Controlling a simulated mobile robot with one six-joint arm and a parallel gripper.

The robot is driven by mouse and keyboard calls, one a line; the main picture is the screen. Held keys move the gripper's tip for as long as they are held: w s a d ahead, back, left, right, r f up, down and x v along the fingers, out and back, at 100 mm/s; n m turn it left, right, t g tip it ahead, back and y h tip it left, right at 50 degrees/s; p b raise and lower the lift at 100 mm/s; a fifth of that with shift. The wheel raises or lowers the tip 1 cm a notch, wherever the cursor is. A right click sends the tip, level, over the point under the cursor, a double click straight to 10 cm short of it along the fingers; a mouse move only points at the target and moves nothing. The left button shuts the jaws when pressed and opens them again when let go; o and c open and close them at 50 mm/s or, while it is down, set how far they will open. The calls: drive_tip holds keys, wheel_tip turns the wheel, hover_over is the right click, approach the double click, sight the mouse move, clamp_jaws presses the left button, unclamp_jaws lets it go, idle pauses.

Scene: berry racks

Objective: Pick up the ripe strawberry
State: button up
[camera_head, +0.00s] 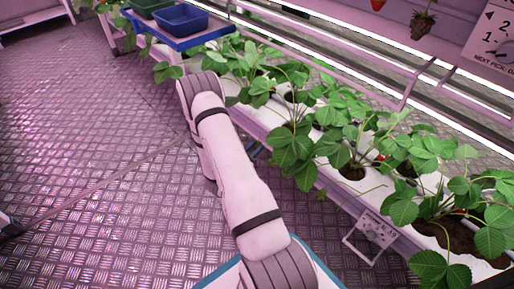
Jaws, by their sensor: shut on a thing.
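My gripper is not in view; my arm's white links cross the middle of the picture and hide what is behind them. Small red patches, which may be ripe strawberries, show among the leaves: one at the right-centre plant (380,158) and one at the far-right plant (460,211). Both are partly covered, and I cannot tell their full shape. Strawberry plants (295,145) grow in a row from holes in a white trough (350,190) that runs from upper left to lower right.
A blue tray shelf (205,39) with a blue bin (183,19) and a green bin (148,6) stands at the upper left. A small framed label (376,230) hangs at the trough's front. Lit rails (340,50) run behind. The metal floor (90,170) at left is clear.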

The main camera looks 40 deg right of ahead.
drive_tip(key=shift+r, duration=0.25)
drive_tip(key=shift+c, duration=0.2)
drive_tip(key=shift+r+p, duration=0.2)
drive_tip(key=shift+p, duration=0.3)
clamp_jaws()
drive_tip(key=p+v, duration=0.5)
drive_tip(key=v, duration=1.3)
drive_tip(key=shift+f, duration=0.2)
drive_tip(key=shift+w+v, duration=0.2)
drive_tip(key=shift+v, duration=1.05)
drive_tip(key=shift+w+v, duration=0.2)
drive_tip(key=shift+v, duration=1.05)
drive_tip(key=shift+a, duration=0.1)
